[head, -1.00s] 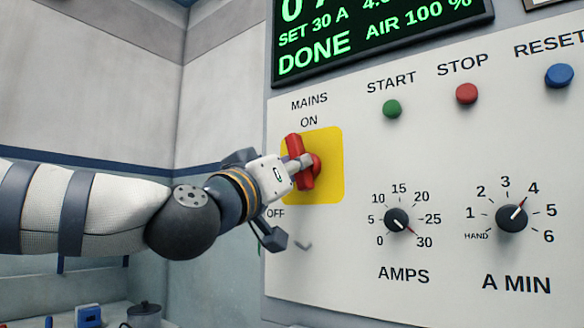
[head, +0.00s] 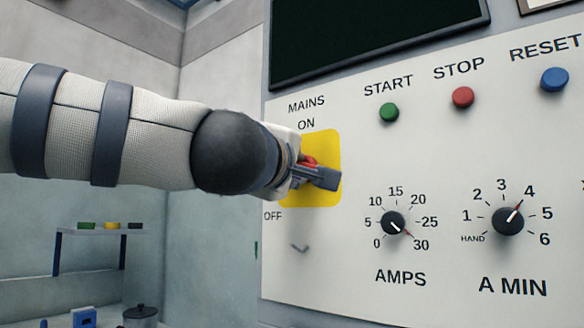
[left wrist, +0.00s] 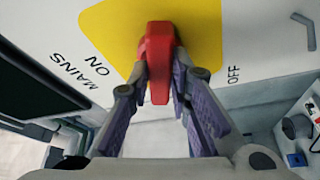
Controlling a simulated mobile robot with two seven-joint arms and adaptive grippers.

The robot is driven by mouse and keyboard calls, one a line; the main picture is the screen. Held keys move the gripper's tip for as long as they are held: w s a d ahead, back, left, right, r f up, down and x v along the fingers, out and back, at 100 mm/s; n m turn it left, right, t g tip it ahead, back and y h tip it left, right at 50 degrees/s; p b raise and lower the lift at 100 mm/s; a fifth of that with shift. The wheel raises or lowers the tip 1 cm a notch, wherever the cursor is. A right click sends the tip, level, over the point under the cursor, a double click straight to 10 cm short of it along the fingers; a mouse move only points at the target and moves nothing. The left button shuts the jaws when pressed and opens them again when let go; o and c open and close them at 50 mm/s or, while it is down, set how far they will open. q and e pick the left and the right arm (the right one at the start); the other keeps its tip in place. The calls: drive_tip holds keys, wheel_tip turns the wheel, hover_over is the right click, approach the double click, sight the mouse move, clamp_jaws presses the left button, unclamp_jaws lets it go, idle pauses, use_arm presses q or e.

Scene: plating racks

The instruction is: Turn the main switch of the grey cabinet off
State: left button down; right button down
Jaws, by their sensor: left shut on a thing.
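The main switch has a red handle (head: 309,161) on a yellow plate (head: 322,145), under the labels MAINS and ON, with OFF at the lower left. My left gripper (head: 325,178) is at the switch, and its wrist and fingers hide most of the handle in the head view. In the left wrist view the red handle (left wrist: 160,60) stands between the two fingertips of my left gripper (left wrist: 160,80), which is shut on it. The handle lies about level across the plate. My right gripper is not in view.
The cabinet's display (head: 375,40) is dark. START (head: 389,112), STOP (head: 463,97) and RESET (head: 555,79) buttons and the AMPS (head: 393,223) and A MIN (head: 508,221) dials sit right of the switch. A small shelf (head: 100,232) stands at the left.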

use_arm(q)
drive_tip(key=shift+r+n+g+y, duration=0.1)
drive_tip(key=shift+n+g+y, duration=0.4)
drive_tip(key=shift+n, duration=1.4)
